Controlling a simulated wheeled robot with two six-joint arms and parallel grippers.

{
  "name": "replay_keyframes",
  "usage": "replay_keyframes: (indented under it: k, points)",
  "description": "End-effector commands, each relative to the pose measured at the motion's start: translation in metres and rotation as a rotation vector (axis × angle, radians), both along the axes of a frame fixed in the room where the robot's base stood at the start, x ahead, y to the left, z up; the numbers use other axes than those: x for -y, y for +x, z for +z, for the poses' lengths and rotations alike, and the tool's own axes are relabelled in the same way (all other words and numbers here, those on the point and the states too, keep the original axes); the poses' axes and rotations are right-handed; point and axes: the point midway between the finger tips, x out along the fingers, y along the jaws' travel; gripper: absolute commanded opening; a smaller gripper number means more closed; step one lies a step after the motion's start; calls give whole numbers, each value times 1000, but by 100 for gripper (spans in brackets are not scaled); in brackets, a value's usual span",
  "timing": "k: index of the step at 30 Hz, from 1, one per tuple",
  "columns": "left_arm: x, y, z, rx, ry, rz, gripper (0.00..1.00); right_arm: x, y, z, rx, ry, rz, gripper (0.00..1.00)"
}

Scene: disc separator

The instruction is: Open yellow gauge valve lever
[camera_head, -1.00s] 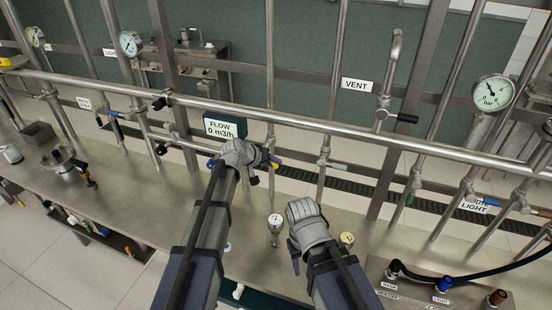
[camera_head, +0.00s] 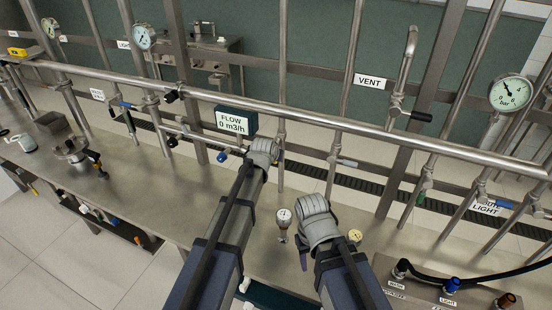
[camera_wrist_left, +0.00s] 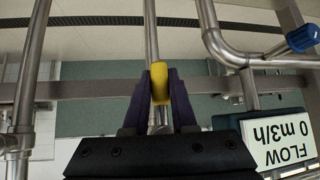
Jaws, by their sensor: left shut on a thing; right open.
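The yellow valve lever (camera_wrist_left: 161,83) stands upright between the two purple fingers of my left gripper (camera_wrist_left: 160,88) in the left wrist view, in front of a vertical steel pipe. The fingers are shut on it. In the head view my left gripper (camera_head: 263,150) is at the pipes just right of the FLOW display; its own wrist hides the lever and the fingertips. My right gripper (camera_head: 303,258) is open, low over the bench beside a small upright gauge (camera_head: 283,222). Its purple fingers are partly hidden by its wrist, and nothing shows in it.
The FLOW display (camera_head: 237,121) reads 0 m3/h. A blue lever (camera_wrist_left: 303,38) sits on a neighbouring pipe. A long steel rail (camera_head: 330,122) runs above the bench. Another small gauge (camera_head: 355,236) stands right of my right gripper. A hose panel (camera_head: 440,285) is at lower right.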

Motion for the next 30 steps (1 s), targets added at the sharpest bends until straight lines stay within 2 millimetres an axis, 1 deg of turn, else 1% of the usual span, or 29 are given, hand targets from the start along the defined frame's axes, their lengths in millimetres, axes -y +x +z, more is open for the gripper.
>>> replay_keyframes:
  k: [13, 14, 21, 22, 30]
  points:
    - [-1, -1, -1, -3, 12, -1, 0, 0, 0, 0, 0, 0, 0, 50]
    - [-1, -1, -1, -3, 12, -1, 26, 0, 0, 0, 0, 0, 0, 50]
    - [-1, -1, 0, 0, 10, 0, 53, 0, 0, 0, 0, 0, 0, 50]
    - [-1, -1, 0, 0, 10, 0, 55, 0, 0, 0, 0, 0, 0, 50]
    - [-1, -1, 1, 2, 8, 0, 55, 0, 0, 1, 0, 0, 0, 50]
